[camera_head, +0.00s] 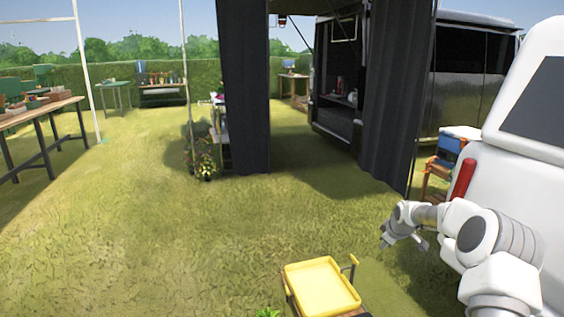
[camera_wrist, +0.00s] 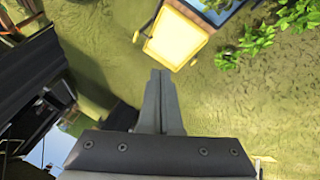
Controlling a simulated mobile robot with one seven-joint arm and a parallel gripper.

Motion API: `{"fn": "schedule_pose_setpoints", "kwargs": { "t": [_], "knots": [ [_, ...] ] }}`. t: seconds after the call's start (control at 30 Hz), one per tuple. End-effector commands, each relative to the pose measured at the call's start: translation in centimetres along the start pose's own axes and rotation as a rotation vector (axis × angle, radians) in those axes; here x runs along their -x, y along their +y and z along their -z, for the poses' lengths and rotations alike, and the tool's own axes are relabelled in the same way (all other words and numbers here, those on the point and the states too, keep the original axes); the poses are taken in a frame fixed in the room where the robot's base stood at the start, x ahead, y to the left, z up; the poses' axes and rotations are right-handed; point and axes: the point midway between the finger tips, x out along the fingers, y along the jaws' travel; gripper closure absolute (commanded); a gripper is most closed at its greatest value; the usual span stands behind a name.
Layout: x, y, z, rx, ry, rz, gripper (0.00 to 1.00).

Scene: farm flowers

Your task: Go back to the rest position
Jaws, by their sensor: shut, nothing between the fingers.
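My gripper (camera_wrist: 161,76) is shut and empty in the wrist view, its two fingers together. In the head view my gripper (camera_head: 404,243) shows small at the end of my folded arm, at the lower right above the grass. A yellow tray (camera_head: 321,287) on a cart lies to the left of my gripper and nearer the bottom edge, apart from it. The tray (camera_wrist: 176,42) also shows in the wrist view, just beyond the fingertips.
A wooden table (camera_head: 42,108) stands at the left. Dark curtains (camera_head: 246,90) hang from a canopy beside a dark trailer (camera_head: 470,75). Potted plants (camera_head: 205,160) stand by the left curtain. A blue box (camera_head: 449,148) sits on an orange stand at right. Open grass lies in the middle.

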Motion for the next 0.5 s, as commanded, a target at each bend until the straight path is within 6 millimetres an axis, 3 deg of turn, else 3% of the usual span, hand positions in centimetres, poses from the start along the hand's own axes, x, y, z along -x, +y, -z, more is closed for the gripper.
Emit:
{"fn": "schedule_pose_setpoints", "kwargs": {
  "t": [0.03, 0.2, 0.5],
  "knots": [
    [2.2, -0.6, 1.5, 0.008, -0.007, 0.000, 1.00],
    [8.6, -3.0, 4.4, -0.005, -0.041, 0.001, 1.00],
    [19.8, -8.0, 6.4, -0.078, -0.099, -0.018, 1.00]
  ]
}}
